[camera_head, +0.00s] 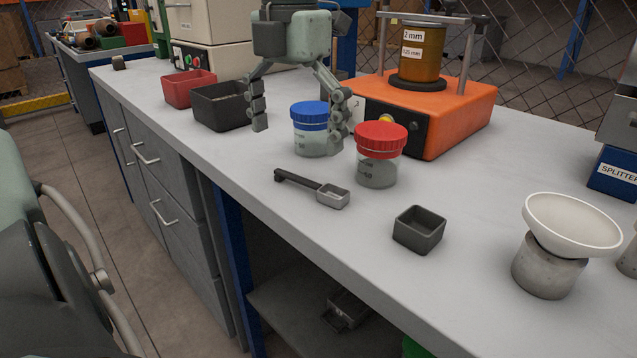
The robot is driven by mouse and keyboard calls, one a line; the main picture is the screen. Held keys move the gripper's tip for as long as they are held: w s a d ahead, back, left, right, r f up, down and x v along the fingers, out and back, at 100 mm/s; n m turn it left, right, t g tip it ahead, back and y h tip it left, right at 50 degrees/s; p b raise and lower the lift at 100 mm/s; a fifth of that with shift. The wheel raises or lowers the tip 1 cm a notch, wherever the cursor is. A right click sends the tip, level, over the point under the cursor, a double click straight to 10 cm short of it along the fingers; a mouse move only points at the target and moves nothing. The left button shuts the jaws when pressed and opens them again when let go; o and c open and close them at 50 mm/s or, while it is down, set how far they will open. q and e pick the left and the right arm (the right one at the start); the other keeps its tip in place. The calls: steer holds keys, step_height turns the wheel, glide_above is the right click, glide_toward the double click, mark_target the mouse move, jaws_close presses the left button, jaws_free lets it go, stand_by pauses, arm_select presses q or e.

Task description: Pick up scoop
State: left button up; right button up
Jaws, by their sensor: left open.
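The scoop (312,188) lies flat on the grey bench top, near its front edge. Its dark handle points to the left and its small light-grey square cup (334,197) is at the right end. My left gripper (300,125) hangs from the top of the view with its two jointed fingers spread wide, open and empty. It is behind and above the scoop, apart from it. In the picture its fingers flank the blue-lidded jar (311,140), and the right finger partly overlaps that jar. My right gripper is not in view.
A red-lidded jar (380,170) stands close behind the scoop's cup. A small dark square tray (418,230) is to its right. A white bowl on a metal cylinder (549,268) is farther right. An orange sieve shaker (455,115) stands behind. The bench left of the scoop is clear.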

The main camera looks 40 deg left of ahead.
mark_target(298, 177)
arm_select(q)
step_height(298, 177, down, 5)
steer(key=shift+w+f, duration=0.15)
steer(key=shift+c, duration=0.5)
steer(key=c, duration=1)
